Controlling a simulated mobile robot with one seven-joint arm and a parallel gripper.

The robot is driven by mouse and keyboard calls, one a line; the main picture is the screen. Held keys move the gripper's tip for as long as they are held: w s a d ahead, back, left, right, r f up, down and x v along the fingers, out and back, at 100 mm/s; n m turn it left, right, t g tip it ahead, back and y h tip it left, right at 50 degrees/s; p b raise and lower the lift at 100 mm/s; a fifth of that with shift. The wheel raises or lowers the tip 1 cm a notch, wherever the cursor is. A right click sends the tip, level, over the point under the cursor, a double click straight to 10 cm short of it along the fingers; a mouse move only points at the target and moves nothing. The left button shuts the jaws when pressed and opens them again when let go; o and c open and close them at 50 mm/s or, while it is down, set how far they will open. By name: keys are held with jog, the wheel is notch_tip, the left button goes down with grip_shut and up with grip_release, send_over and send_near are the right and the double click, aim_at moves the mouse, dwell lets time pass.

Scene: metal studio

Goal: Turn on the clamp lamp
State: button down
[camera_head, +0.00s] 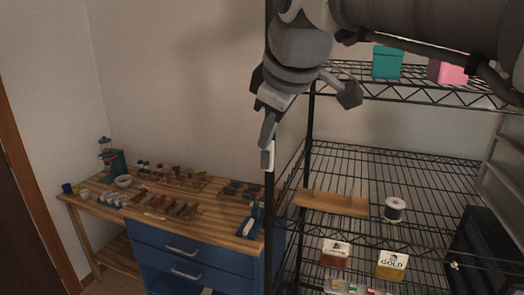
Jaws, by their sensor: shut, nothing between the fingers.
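My gripper (267,160) hangs down from the arm at the upper middle of the head view, in front of the black shelf post. Its fingers are together and empty. I cannot clearly make out the clamp lamp. A small grey flared piece (348,95) shows just right of my gripper, near the upper wire shelf. I cannot tell whether it is the lamp head or a part of my arm. No lit bulb or switch is visible. My arm covers the upper right of the view.
A black wire rack (400,160) stands at right, holding a teal box (387,62), a pink box (448,70), a wooden peg board (331,203) and a spool (395,209). A wooden workbench (222,226) with blue drawers and several small items stands at left.

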aim_at(264, 158)
jog(key=shift+w+a+f+p, duration=0.2)
jog(key=shift+w+f+p, duration=0.25)
jog(key=shift+w+f, duration=3.95)
jog(key=shift+r, duration=0.1)
jog(key=b, duration=0.1)
jog(key=f+t+b, duration=0.1)
jog(key=shift+w+d+b, duration=0.1)
jog(key=shift+w+b, duration=0.1)
jog(key=shift+b, duration=0.2)
jog(key=shift+r+p, duration=0.45)
jog(key=shift+r, duration=0.1)
jog(key=shift+r+p, duration=0.6)
jog(key=shift+r, duration=0.15)
